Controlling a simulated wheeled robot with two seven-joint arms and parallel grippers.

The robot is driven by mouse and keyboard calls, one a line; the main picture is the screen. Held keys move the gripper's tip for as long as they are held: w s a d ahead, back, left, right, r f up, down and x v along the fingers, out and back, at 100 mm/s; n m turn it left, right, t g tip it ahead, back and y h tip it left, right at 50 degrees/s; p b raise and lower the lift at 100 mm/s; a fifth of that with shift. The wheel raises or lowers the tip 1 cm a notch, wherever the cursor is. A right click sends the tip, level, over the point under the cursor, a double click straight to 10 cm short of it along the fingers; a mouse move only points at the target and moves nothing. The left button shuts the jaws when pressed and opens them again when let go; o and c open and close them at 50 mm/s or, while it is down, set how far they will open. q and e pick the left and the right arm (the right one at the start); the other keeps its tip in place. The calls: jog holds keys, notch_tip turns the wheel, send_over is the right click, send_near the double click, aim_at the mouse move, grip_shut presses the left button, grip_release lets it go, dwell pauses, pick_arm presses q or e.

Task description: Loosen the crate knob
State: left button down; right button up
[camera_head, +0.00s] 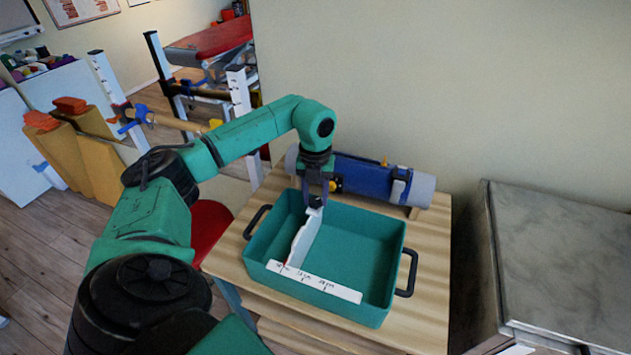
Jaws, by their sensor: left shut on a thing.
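The green crate (375,309) with black side handles stands on a wooden table. A white hinged ruler with black marks (315,284) lies in it. One arm of it runs along the front wall, and the other (302,240) rises toward the back. My left gripper (315,203) points down over the back of the crate, shut on the upper end of that white arm. The jaws hide the gripped end. The joint between the white arms is near the front left corner; I cannot make out a knob there. My right gripper is out of view.
A blue and grey roll (365,181) lies behind the crate, with a small black and yellow part beside my gripper. A grey metal cabinet (565,265) stands at right. A red round seat (208,225) is left of the table (430,275).

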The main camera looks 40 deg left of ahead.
aim_at(315, 200)
pick_arm(q)
jog(key=shift+n, duration=0.5)
jog(key=shift+c, duration=2.1)
grip_release()
notch_tip(315, 200, up, 15)
jog(key=shift+f+p, duration=0.15)
jog(key=shift+p, duration=0.2)
